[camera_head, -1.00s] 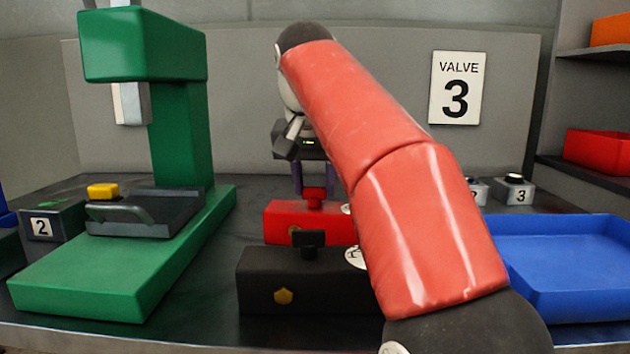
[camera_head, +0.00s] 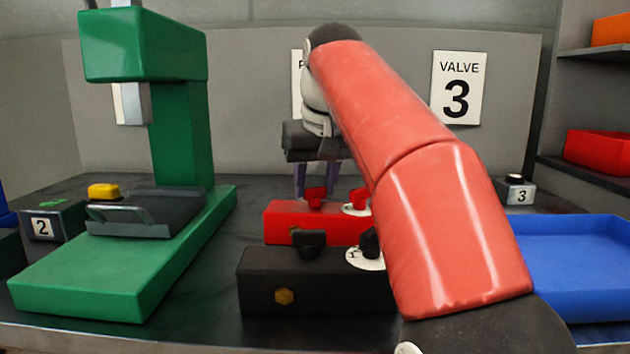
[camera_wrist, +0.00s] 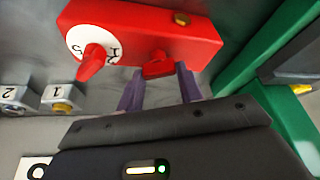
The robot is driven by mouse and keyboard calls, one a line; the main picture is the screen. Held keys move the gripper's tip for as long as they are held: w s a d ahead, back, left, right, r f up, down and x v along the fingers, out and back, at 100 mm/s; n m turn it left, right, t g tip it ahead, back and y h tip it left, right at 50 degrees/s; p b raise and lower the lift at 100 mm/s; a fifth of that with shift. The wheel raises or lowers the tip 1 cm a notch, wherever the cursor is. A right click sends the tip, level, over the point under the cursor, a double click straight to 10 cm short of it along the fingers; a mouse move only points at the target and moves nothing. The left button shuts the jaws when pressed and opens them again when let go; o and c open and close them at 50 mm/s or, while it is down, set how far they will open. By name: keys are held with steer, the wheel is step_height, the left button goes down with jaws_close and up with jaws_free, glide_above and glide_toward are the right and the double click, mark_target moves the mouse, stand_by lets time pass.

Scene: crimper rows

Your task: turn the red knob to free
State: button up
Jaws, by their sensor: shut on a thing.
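A red box (camera_head: 300,220) sits on the bench behind a similar black box (camera_head: 290,283). A small red knob (camera_head: 315,195) stands on its top; it shows in the wrist view too (camera_wrist: 158,65). My gripper (camera_head: 314,192) reaches down from behind with its purple fingers on either side of this knob, shut on it (camera_wrist: 158,72). Beside it on the same box is a white lettered dial (camera_wrist: 78,37) with a red pointer handle (camera_wrist: 93,62), clear of my fingers. The dial's lettering is too small to read surely. My arm hides the red box's right end in the head view.
The black box carries its own black knob (camera_head: 311,240) and dial (camera_head: 362,260). A green press (camera_head: 180,130) stands left, a blue tray (camera_head: 575,240) right. A box marked 2 (camera_head: 48,222) and one marked 3 (camera_head: 516,190) are also on the bench.

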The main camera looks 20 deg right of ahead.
steer(key=n+y, duration=0.1)
steer(key=n, duration=0.2)
steer(key=n+y, duration=0.1)
steer(key=n, duration=0.2)
steer(key=shift+d+g, duration=0.1)
steer(key=shift+g, duration=0.3)
steer(key=n+g+y, duration=0.1)
steer(key=n, duration=0.2)
steer(key=n+g, duration=0.1)
steer(key=n, duration=0.2)
steer(key=shift+n+y, duration=0.4)
steer(key=o, duration=1)
steer(key=shift+r, duration=0.1)
